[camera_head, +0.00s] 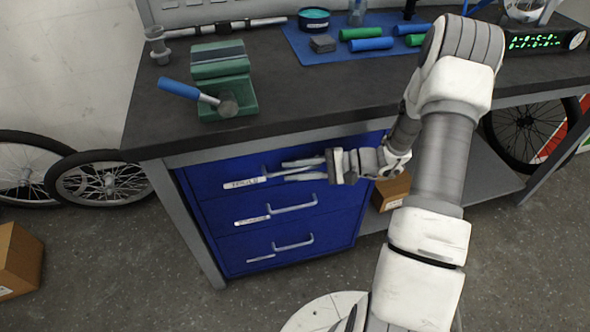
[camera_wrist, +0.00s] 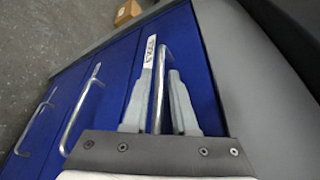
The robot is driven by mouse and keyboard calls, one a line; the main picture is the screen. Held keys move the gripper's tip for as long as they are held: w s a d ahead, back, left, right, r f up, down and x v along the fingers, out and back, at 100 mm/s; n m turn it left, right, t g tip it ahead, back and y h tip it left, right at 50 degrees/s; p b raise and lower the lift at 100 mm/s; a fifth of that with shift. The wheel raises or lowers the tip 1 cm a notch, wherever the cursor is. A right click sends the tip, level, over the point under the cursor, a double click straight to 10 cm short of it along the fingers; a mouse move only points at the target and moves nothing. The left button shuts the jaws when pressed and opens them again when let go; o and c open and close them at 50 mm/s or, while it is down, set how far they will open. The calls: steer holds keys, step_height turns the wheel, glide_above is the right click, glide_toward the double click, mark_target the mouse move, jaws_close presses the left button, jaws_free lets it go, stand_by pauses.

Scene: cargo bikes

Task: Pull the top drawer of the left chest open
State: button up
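A blue chest with three drawers stands under the workbench; it is the only chest in view. Its top drawer (camera_head: 222,177) looks flush with the front and carries a white label and a grey bar handle (camera_head: 267,171). In the wrist view the handle (camera_wrist: 160,75) runs between the two grey fingers. My gripper (camera_head: 284,170) is at the right part of this handle, one finger on each side of it. The fingers (camera_wrist: 161,75) look open, with narrow gaps to the bar. The gripper and wrist hide the right end of the top drawer.
The middle drawer handle (camera_head: 293,205) and bottom drawer handle (camera_head: 294,243) lie below. The workbench top (camera_head: 330,90) overhangs the chest and holds a green vise and a blue-handled hammer. A cardboard box (camera_head: 391,190) sits right of the chest. The floor in front is clear near the chest.

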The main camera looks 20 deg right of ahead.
steer(key=shift+c, duration=0.2)
jaws_close()
stand_by(1.1)
